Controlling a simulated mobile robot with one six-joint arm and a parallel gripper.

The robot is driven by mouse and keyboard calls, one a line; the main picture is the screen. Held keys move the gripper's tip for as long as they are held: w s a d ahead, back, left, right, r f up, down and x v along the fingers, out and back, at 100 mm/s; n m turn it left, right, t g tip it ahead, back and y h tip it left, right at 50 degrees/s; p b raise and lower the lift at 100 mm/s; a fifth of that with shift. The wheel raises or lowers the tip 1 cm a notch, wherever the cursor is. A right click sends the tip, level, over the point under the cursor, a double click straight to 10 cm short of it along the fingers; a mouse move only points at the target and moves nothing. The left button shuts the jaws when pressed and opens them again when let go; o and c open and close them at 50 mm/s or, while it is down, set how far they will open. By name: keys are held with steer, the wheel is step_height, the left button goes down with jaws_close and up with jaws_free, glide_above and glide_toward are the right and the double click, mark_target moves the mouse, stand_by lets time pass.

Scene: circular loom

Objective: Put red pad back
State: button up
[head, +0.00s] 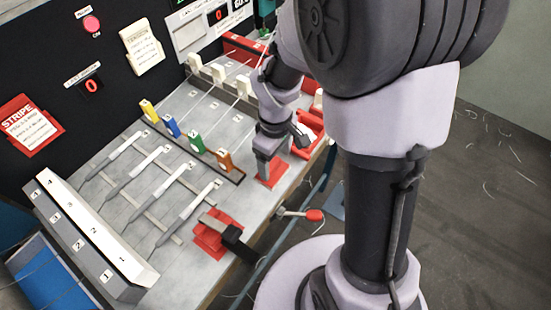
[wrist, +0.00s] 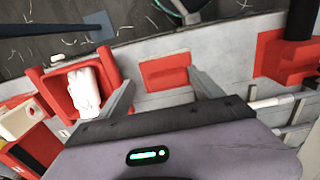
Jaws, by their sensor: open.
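The red pad (wrist: 165,72) lies on the grey table near its edge, between and beyond my open fingers in the wrist view. In the head view the red pad (head: 271,174) shows directly below my gripper (head: 268,155). My gripper (wrist: 163,80) is open, with one finger on each side of the pad and nothing held. I cannot tell whether the fingertips touch the pad.
A red tray (wrist: 40,84) holding a white bobbin-like piece stands left of the pad in the wrist view. A red block (wrist: 268,58) with a black handle stands to the right; it also shows in the head view (head: 212,240). Colored blocks (head: 171,127) stand behind.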

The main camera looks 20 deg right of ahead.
mark_target(276, 161)
step_height(276, 161, up, 11)
steer(key=p, duration=0.4)
steer(key=s+a+r+m+t+y, duration=0.1)
steer(key=s+a+r+m+t, duration=0.1)
steer(key=s+r+m, duration=0.3)
steer(key=s+a+r+m+t+y, duration=0.1)
steer(key=s+a+r+m+t, duration=0.1)
steer(key=s+r+m, duration=0.4)
step_height(276, 161, up, 2)
steer(key=shift+s+r+m+t, duration=0.1)
steer(key=shift+s+m+t, duration=0.2)
steer(key=shift+s+t, duration=0.6)
